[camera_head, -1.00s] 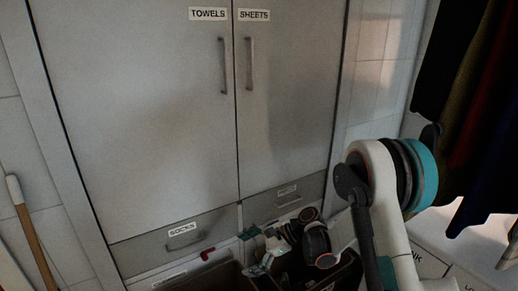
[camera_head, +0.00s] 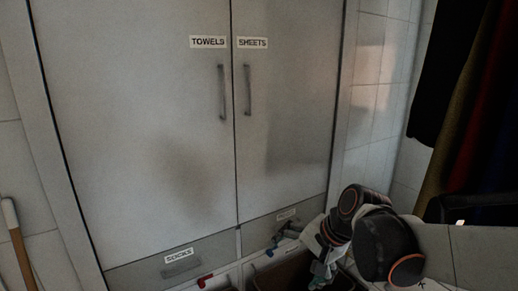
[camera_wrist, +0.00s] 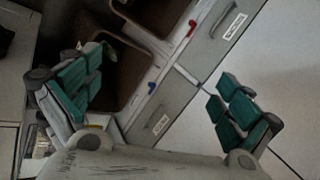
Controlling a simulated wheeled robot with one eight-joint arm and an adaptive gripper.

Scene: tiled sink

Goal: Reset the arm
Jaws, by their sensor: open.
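My gripper (camera_head: 320,272) is low at the right of centre in the head view, partly cut off by the bottom edge and partly hidden by my dark arm joints. In the wrist view my gripper (camera_wrist: 160,97) has its two green-padded fingers spread wide. Nothing is between them. Behind them are the basins and drawer fronts. My arm (camera_head: 385,250) is folded in the lower right of the head view.
A grey cabinet (camera_head: 140,130) with TOWELS and SHEETS doors fills the back. The SOCKS drawer (camera_head: 180,264) is below. Brown basins (camera_wrist: 118,85) show by a red handle (camera_wrist: 191,28) and a blue one (camera_wrist: 152,88). Dark cloths (camera_head: 470,110) hang at right.

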